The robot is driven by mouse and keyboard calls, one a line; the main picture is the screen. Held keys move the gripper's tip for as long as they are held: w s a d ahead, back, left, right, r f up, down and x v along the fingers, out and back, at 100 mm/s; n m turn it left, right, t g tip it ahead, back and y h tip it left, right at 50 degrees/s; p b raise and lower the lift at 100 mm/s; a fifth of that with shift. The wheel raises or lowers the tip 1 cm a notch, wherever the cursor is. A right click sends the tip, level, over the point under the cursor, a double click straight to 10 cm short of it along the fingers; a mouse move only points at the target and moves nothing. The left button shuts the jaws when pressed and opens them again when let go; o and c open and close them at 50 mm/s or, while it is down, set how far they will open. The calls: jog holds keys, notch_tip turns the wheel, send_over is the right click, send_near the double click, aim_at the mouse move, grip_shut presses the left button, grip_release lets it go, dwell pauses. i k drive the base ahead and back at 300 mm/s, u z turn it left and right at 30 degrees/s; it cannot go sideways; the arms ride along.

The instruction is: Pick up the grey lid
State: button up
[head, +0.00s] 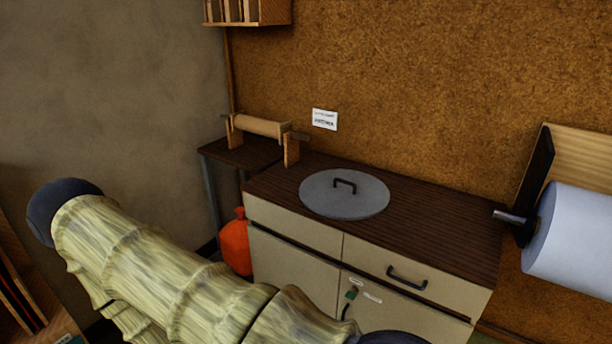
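The grey lid (322,202) is a flat round disc with a dark arched handle (345,184) standing up from its middle. It lies flat on the dark wooden top of a cabinet (430,224), near its left end, and its front edge is close to the front of the top. My arm, in a pale sleeve, crosses the lower left of the head view, in front of and below the lid. My gripper cannot be made out in this view. Nothing covers the lid.
The cabinet top right of the lid is clear. A wooden roller stand (262,127) is behind left on a small dark table (228,152). A large pale roll (580,240) juts from the right. An orange bag (236,246) is beside the cabinet. A cork wall (420,80) stands behind.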

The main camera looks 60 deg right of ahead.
aim_at(342, 194)
jog(key=z, duration=0.3)
jog(key=i, duration=1.25)
jog(key=z, duration=1.6)
jog(key=i, duration=0.7)
jog(key=z, duration=0.75)
